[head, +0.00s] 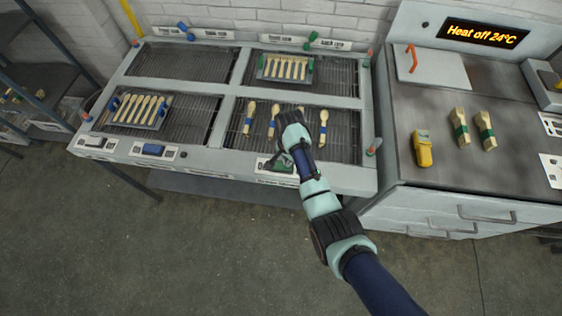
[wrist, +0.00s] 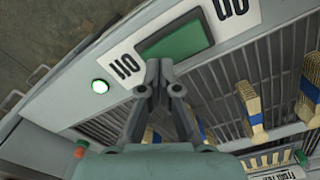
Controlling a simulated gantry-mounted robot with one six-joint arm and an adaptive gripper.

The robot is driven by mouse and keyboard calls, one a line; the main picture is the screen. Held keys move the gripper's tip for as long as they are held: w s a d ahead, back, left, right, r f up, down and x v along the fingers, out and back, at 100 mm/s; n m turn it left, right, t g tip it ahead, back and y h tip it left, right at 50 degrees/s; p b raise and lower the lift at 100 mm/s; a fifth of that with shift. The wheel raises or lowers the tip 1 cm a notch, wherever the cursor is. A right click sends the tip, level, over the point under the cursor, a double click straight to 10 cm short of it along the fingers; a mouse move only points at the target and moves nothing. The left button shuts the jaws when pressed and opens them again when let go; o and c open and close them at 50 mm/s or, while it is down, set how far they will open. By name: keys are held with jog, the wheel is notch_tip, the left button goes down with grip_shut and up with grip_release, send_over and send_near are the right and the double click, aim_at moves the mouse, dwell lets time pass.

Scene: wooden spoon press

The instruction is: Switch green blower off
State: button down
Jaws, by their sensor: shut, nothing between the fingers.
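The green rocker switch (wrist: 175,48) sits on a white label plate between upside-down "Off" and "On" markings in the wrist view. In the head view the green switch (head: 283,167) is on the front rail of the rack, partly hidden by my gripper. My gripper (wrist: 158,72) is shut and empty, its fingertips close together over the near edge of the switch. I cannot tell if they touch it. A round lamp (wrist: 100,86) beside the Off marking glows white with a green rim. Which way the rocker is tilted is not clear.
Wooden spoons with blue bands (head: 249,118) lie on the grille behind the switch. A blue switch (head: 153,150) is farther left on the same rail. Spoon trays (head: 138,111) rest on other grilles. A steel press bench (head: 440,95) reading "Heat off 24°C" stands right.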

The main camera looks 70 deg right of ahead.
jog(key=shift+f+b, duration=0.55)
jog(key=shift+f, duration=0.3)
dwell(0.3)
notch_tip(320, 180, up, 7)
jog(key=p, duration=0.7)
jog(key=shift+r, duration=0.15)
dwell(0.3)
